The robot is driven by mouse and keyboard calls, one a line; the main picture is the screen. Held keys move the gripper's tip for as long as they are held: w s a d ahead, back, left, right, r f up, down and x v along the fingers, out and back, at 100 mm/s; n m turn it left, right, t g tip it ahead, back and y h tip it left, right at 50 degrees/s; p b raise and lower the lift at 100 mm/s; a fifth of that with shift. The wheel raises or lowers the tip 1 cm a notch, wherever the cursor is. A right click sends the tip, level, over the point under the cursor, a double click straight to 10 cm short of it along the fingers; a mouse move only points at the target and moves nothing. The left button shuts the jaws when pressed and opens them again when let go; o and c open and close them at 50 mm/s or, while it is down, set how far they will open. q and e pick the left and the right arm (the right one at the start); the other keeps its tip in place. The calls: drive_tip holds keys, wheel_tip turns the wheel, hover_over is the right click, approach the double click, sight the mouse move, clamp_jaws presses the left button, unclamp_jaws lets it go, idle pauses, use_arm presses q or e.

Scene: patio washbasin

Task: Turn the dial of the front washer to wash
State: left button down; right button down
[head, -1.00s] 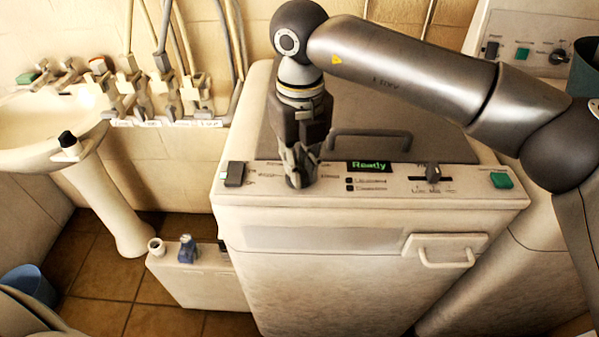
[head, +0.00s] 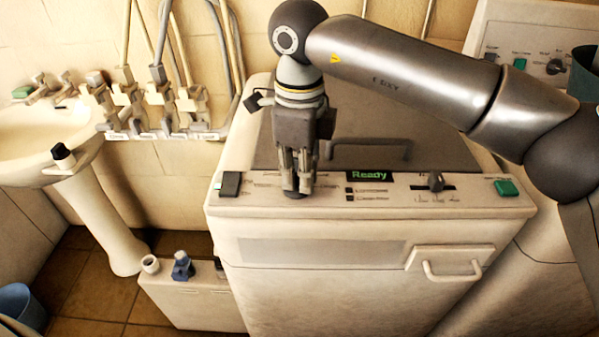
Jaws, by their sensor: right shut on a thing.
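The front washer (head: 350,280) is a cream box with a grey lid and a control strip along its front top edge. Its display (head: 369,177) reads "Ready" in green. My right gripper (head: 297,190) points down at the left part of the strip, with its fingers shut on the dial (head: 295,194). The fingers hide most of the dial, so I cannot read which mark it points to. My left gripper is not in view.
The strip also has a dark switch (head: 230,184) at left, a slider (head: 435,181) and a green button (head: 507,188) at right. A second washer (head: 540,60) stands behind right. A basin (head: 45,130) and taps (head: 160,105) are at left.

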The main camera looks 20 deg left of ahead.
drive_tip(key=shift+n, duration=0.6)
drive_tip(key=c, duration=1.5)
unclamp_jaws()
drive_tip(key=shift+o, duration=0.2)
drive_tip(key=shift+r, duration=0.1)
wheel_tip(320, 180, up, 12)
